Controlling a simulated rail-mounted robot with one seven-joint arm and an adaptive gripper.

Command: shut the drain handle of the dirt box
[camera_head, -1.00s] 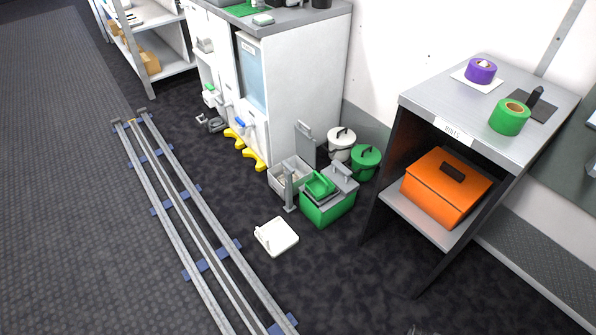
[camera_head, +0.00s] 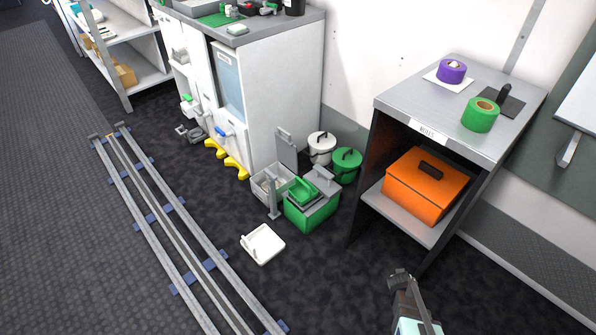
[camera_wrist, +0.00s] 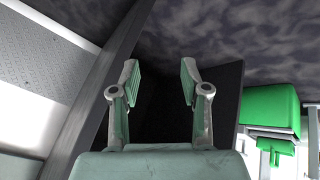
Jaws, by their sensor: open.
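I cannot tell for sure which thing is the dirt box. A grey open box (camera_head: 259,187) with a raised lid stands on the floor, with a grey upright post (camera_head: 271,197) at its front. The white cabinet (camera_head: 285,95) has a small blue handle (camera_head: 225,132) and a green handle (camera_head: 187,98) low on its front. No drain handle can be made out clearly. My gripper (camera_head: 400,279) is at the lower right, in front of the grey shelf unit and far from these things. In the wrist view, my gripper (camera_wrist: 160,78) is open and empty.
A green box (camera_head: 313,211) stands beside the grey box, with a white tray (camera_head: 263,244) on the floor in front. White and green buckets (camera_head: 346,166) stand behind. The shelf unit (camera_head: 395,101) holds an orange box (camera_head: 425,187). Floor rails (camera_head: 160,215) run along the left.

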